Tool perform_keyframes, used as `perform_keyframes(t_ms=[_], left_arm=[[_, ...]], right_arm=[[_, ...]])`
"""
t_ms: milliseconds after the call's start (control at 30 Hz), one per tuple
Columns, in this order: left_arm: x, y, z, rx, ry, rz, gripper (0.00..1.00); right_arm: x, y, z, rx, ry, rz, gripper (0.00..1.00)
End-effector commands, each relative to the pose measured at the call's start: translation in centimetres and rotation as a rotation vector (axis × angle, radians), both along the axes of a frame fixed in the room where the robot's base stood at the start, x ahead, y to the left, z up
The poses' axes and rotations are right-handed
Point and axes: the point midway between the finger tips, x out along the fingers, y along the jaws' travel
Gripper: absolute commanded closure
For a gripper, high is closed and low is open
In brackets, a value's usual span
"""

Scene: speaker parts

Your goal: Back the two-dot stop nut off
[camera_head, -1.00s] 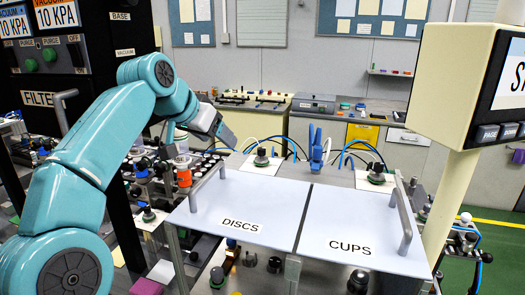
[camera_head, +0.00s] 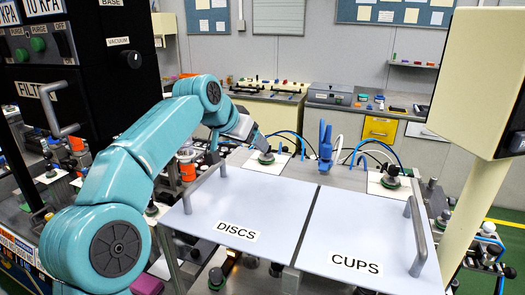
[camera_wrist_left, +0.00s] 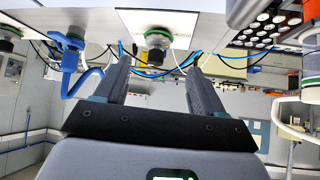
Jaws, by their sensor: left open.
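A dark knob with a green ring (camera_head: 264,157) stands on a white card behind the DISCS lid. It also shows in the left wrist view (camera_wrist_left: 158,39), where the picture is upside down. A similar green-ringed knob (camera_head: 391,178) stands on another white card at the right, partly seen in the left wrist view (camera_wrist_left: 11,36). I cannot make out dots on either, so I cannot tell which is the two-dot stop nut. My left gripper (camera_head: 258,143) is open and empty. Its fingers (camera_wrist_left: 160,72) point toward the first knob, apart from it. My right gripper is not in view.
A blue upright fitting (camera_head: 325,146) with hoses stands between the two cards. The DISCS lid (camera_head: 255,200) and CUPS lid (camera_head: 350,222) have raised handles at the outer sides. Dark equipment (camera_head: 85,90) stands at left, a cream post (camera_head: 470,215) at right.

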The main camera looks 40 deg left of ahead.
Motion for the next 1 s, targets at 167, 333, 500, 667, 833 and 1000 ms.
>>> perform_keyframes(t_ms=[167,333,500,667,833,1000], left_arm=[[3.0,-0.1,-2.8,-0.001,0.005,-0.001,0.31],[4.9,0.0,-4.5,0.0,0.002,-0.001,0.31],[5.7,0.0,-5.3,0.0,0.0,-0.001,0.31],[5.8,0.0,-5.4,0.0,0.0,-0.001,0.31],[5.8,0.0,-5.4,0.0,0.0,-0.001,0.57],[5.8,0.0,-5.3,0.001,0.0,-0.001,0.87]], right_arm=[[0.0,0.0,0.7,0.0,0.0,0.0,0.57],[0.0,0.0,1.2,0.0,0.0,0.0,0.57],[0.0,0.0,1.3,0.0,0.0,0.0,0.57],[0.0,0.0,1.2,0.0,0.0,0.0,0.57],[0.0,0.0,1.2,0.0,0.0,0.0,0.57],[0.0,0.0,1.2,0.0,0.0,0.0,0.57]])
